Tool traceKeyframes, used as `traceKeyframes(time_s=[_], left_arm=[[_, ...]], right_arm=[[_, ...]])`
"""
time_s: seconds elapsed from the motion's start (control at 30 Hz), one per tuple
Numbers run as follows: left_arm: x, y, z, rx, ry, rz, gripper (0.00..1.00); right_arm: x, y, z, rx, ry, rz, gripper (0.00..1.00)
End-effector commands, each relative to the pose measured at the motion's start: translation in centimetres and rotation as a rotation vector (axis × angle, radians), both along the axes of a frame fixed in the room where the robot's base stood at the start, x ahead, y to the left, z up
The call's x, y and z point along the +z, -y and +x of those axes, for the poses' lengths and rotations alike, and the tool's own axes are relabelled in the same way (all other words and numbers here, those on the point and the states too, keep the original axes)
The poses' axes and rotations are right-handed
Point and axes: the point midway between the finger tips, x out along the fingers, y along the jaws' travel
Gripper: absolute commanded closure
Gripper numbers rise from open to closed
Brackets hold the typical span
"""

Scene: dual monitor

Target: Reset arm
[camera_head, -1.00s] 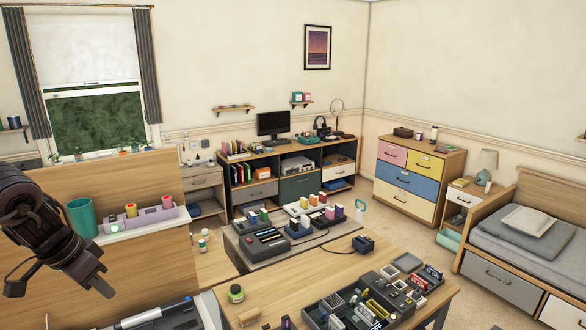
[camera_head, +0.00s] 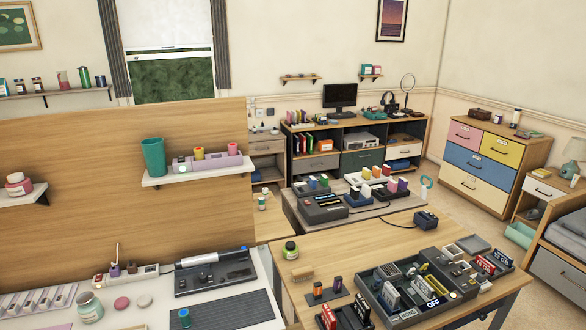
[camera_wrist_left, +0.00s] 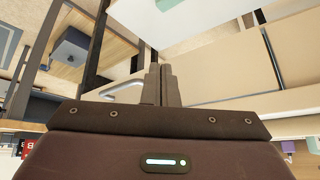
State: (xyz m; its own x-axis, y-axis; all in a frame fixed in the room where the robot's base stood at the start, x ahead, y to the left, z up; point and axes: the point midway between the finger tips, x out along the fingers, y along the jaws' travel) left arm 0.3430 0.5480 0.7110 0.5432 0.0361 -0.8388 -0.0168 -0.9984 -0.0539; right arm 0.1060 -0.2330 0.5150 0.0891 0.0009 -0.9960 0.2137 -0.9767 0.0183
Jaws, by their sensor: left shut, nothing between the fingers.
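My left gripper (camera_wrist_left: 160,84) shows in the left wrist view. Its two dark fingers are together at the middle, shut with nothing between them. Beyond it are pale beige panels and a silver bar-like handle on the left, seen at a steep tilt. The left gripper is outside the head view now. My right gripper is in neither current view.
In the head view, a wooden table (camera_head: 345,242) at front right bears an organizer tray (camera_head: 410,315). A white desk (camera_head: 150,318) with a dark panel device (camera_head: 215,272) is at left. A shelf (camera_head: 200,172) carries a teal cup (camera_head: 153,157). Carpet (camera_head: 540,295) is clear at right.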

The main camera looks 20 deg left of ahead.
Motion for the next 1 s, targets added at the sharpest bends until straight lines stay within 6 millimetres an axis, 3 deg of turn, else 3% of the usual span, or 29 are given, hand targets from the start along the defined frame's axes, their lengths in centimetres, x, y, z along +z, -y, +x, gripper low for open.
traceKeyframes(time_s=[0.03, 0.1, 0.27, 0.4, 0.6, 0.7, 0.8, 1.0], left_arm=[[-3.7, 2.1, -2.1, 0.011, -0.036, -0.004, 1.0], [-7.5, 4.8, -4.7, 0.011, -0.084, 0.008, 1.0], [-15.0, 12.3, -11.0, -0.011, -0.209, 0.021, 1.0], [-20.0, 19.9, -16.2, -0.058, -0.321, 0.023, 1.0], [-23.4, 28.6, -21.6, -0.138, -0.441, 0.02, 1.0], [-24.0, 30.8, -23.0, -0.164, -0.471, 0.021, 1.0], [-24.1, 31.8, -23.5, -0.177, -0.485, 0.019, 1.0], [-24.1, 31.9, -23.6, -0.178, -0.486, 0.02, 1.0]], right_arm=[[-0.8, -0.1, 0.0, -0.001, 0.001, 0.0, 0.64], [-1.3, -0.2, 0.1, -0.001, 0.001, 0.002, 0.64], [-2.5, -0.5, 0.1, -0.002, 0.002, 0.007, 0.64], [-3.5, -0.6, 0.1, -0.003, 0.002, 0.007, 0.64], [-4.3, -0.5, 0.2, -0.002, 0.003, 0.007, 0.64], [-4.5, -0.5, 0.2, -0.002, 0.003, 0.006, 0.64], [-4.5, -0.4, 0.2, -0.002, 0.003, 0.005, 0.64], [-4.5, -0.1, 0.2, -0.001, 0.003, 0.002, 0.64]])
